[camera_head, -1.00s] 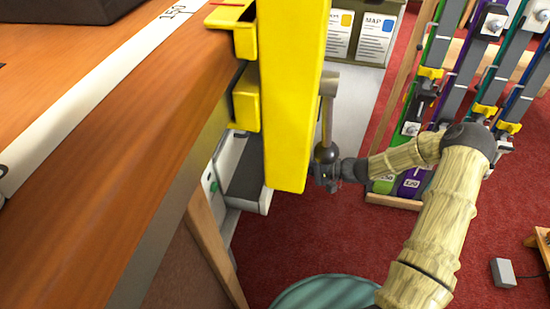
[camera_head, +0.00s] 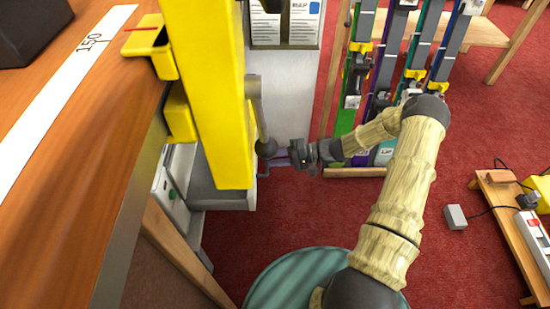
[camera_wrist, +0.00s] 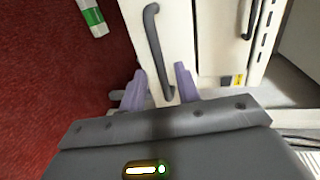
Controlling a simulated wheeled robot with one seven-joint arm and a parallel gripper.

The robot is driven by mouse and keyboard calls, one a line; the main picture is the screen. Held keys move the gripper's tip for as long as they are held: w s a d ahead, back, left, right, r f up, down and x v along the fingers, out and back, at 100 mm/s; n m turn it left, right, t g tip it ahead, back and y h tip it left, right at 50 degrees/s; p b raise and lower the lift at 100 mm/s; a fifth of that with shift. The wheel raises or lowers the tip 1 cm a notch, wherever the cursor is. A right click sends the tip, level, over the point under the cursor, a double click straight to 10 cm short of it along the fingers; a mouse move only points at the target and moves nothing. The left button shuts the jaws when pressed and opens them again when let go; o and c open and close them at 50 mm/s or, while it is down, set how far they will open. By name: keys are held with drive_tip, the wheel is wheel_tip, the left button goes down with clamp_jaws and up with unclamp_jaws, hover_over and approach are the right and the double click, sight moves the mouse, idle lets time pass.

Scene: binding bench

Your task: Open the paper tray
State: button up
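My gripper (camera_head: 275,161) is in front of the white machine under the bench, just right of the yellow beam in the head view. Its two purple fingers (camera_wrist: 160,75) stand apart in the wrist view. A dark bar handle (camera_wrist: 153,45) on a white front (camera_wrist: 180,40) is ahead, its lower end between the fingertips. I cannot tell whether the fingers touch it. This front may be the paper tray, but no label shows that. The machine's grey and white body (camera_head: 222,196) shows in the head view, partly hidden by the beam.
The wooden bench (camera_head: 90,150) is at left.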

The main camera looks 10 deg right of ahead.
drive_tip(key=p+v, duration=0.6)
drive_tip(key=v, duration=1.1)
drive_tip(key=shift+d, duration=0.2)
drive_tip(key=shift+s, duration=0.15)
